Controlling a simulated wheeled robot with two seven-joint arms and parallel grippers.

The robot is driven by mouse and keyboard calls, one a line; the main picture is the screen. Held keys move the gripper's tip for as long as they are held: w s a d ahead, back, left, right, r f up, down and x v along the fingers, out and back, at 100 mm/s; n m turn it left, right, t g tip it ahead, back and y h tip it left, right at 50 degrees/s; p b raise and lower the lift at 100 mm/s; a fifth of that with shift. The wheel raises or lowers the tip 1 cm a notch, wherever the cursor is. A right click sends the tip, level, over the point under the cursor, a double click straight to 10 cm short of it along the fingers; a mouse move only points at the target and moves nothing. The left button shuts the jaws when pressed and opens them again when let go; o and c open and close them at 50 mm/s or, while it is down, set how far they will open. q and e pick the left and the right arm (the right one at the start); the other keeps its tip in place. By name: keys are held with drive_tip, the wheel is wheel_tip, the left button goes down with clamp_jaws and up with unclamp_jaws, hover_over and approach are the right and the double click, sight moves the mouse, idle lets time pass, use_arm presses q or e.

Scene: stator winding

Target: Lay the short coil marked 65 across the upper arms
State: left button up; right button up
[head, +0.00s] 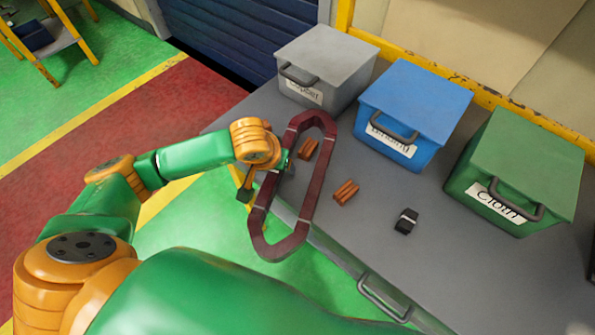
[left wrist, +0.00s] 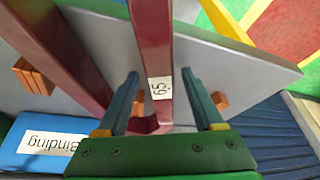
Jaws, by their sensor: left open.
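The coil (head: 321,170) is a dark red, elongated closed loop. In the head view it slants across the table's near edge, its lower end over the green floor. In the left wrist view, one long side of the coil (left wrist: 152,45) passes between the fingers and bears a white label reading 65 (left wrist: 160,89). My left gripper (head: 284,162) is at the coil's left side; in the left wrist view its fingers (left wrist: 163,100) stand apart on either side of the bar, with visible gaps. What supports the coil is unclear. No upper arms or right gripper show.
Behind the coil on the grey table (head: 330,215) stand a grey bin (head: 335,55), a blue bin (head: 425,95) labelled Binding and a green bin (head: 530,155) labelled Cloth. Orange-brown blocks (head: 345,192) and a small black item (head: 406,221) lie in front of them.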

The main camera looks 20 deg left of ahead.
use_arm(q)
drive_tip(key=shift+a, duration=0.1)
clamp_jaws()
drive_tip(key=shift+r, duration=0.1)
idle(1.1)
